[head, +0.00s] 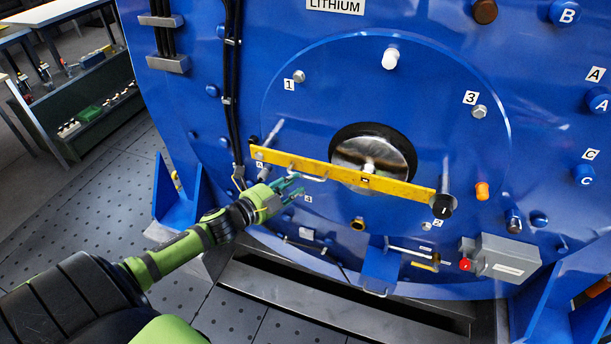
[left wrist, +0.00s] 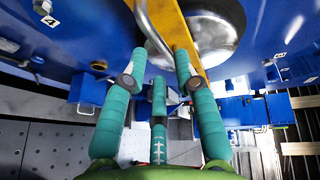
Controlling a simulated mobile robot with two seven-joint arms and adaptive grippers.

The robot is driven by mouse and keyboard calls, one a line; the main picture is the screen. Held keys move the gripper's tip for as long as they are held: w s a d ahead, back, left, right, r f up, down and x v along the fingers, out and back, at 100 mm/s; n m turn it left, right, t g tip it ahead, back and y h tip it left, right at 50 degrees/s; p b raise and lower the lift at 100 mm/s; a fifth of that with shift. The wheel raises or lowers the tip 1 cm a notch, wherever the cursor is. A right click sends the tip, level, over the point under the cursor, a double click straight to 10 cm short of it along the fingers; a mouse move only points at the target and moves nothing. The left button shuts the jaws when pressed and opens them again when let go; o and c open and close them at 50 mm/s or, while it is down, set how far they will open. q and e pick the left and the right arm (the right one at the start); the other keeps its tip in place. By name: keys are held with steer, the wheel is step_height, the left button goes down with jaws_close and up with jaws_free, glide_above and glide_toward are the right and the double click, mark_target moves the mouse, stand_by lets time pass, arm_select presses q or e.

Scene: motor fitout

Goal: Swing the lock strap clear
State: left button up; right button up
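The yellow lock strap (head: 345,173) lies slantwise across the round blue cover (head: 330,95) and in front of its shiny metal hub (head: 385,152). Its right end is at a post with a black knob (head: 443,205); its left end is by a grey rod (head: 271,133). A bent metal handle (left wrist: 151,28) stands off the strap, which also shows in the left wrist view (left wrist: 178,32). My left gripper (head: 296,184) is just below the strap's left half, teal fingers spread. In the left wrist view the handle lies beyond and between the fingertips (left wrist: 161,62); contact is unclear. My right gripper is out of view.
A grey box with a red button (head: 500,257) and a blue bracket (head: 381,268) sit low on the machine. Black cables (head: 232,90) run down left of the cover. A bench (head: 85,110) stands far left. The tiled floor (head: 110,210) between is clear.

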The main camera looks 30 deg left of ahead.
mark_target(305, 175)
arm_select(q)
steer(key=shift+p+x, duration=0.45)
steer(key=shift+x, duration=2.35)
jaws_close()
